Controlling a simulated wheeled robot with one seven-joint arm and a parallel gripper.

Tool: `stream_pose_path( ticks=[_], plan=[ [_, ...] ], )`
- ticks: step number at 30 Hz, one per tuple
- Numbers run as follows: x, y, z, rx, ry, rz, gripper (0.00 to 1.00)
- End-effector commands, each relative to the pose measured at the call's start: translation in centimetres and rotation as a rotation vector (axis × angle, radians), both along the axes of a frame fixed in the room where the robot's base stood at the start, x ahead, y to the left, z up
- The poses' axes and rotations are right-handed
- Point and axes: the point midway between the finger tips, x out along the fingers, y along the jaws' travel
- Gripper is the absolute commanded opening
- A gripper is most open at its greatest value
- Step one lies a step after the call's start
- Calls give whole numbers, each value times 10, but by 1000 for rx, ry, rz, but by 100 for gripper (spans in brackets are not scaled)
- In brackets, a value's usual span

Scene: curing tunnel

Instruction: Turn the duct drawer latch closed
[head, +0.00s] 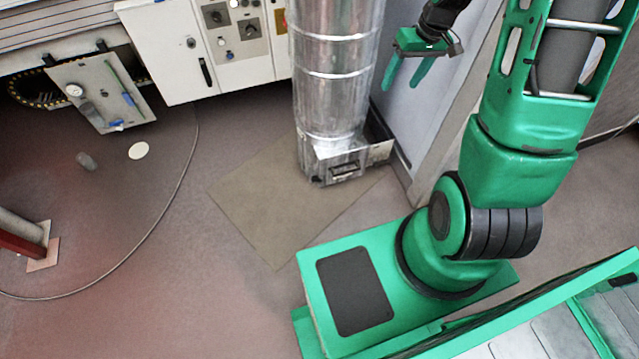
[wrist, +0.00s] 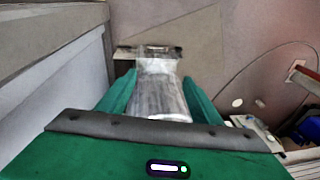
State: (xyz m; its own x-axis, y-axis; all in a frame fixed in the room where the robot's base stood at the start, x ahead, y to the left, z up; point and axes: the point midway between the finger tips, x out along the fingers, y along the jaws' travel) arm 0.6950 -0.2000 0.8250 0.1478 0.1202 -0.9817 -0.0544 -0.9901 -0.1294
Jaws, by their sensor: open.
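A shiny metal duct (head: 337,70) stands upright. At its foot is a metal box with a drawer front (head: 343,170) bearing a dark rectangular frame. A separate latch is too small to tell, and so is its turn. The duct (wrist: 158,92) also shows in the wrist view, with its foot (wrist: 158,52) farther off beyond the fingertips. My gripper (head: 403,86) is open, its green fingers pointing down, to the right of the duct and well above the drawer. In the wrist view my gripper (wrist: 160,78) has its fingers apart, with the duct visible between them and nothing held.
A tan floor mat (head: 270,205) lies around the duct's foot. A grey wall panel (head: 435,110) stands close on the right. A white control cabinet (head: 190,50) stands behind, left of the duct. A cable (head: 180,187) crosses the open floor on the left.

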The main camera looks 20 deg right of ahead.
Motion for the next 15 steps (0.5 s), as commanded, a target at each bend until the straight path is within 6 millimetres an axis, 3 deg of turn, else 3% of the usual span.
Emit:
stream_pose_path(
  ticks=[1, 6, 15],
  plan=[
    [12, 0, -18, 15, -5, 17, 59],
    [51, 8, -74, 71, -58, 83, 59],
    [101, 29, -180, 185, -167, 152, 59]
  ],
)
